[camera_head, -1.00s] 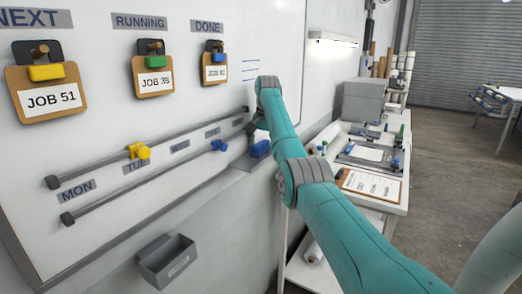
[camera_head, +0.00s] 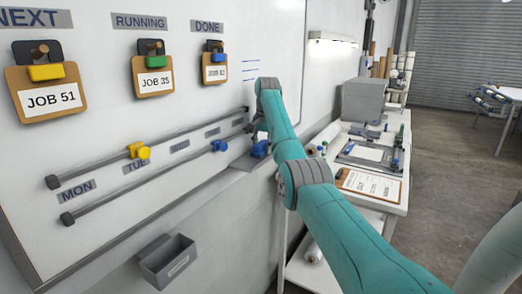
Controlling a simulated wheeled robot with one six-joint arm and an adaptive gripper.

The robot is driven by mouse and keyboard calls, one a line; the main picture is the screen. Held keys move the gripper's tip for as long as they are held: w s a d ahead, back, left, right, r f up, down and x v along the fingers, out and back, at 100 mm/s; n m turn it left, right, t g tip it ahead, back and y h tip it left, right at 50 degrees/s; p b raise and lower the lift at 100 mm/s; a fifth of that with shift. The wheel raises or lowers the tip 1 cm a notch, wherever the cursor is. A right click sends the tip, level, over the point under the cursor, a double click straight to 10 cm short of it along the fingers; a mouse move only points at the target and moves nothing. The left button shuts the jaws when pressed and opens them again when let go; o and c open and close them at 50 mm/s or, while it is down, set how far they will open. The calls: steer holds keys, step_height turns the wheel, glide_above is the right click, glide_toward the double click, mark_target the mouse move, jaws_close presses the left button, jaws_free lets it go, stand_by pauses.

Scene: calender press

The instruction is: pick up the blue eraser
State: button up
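The blue eraser (camera_head: 260,150) sits on the small ledge (camera_head: 240,164) at the lower right of the whiteboard. My gripper (camera_head: 259,137) hangs below the end of my teal arm and is at the eraser, with dark finger parts in front of or against its upper side. The arm partly hides the gripper, and it is small in view. I cannot tell whether the fingers are apart or closed on the eraser. The eraser appears to be still at ledge height.
The whiteboard (camera_head: 215,95) carries job clipboards and two rails with a yellow (camera_head: 139,150) and a blue slider (camera_head: 219,146) left of my gripper. A grey bin (camera_head: 168,262) is mounted below. A workbench with a clipboard (camera_head: 370,186) stands to the right.

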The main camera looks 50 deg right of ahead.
steer(key=shift+c, duration=0.5)
steer(key=shift+r, duration=0.1)
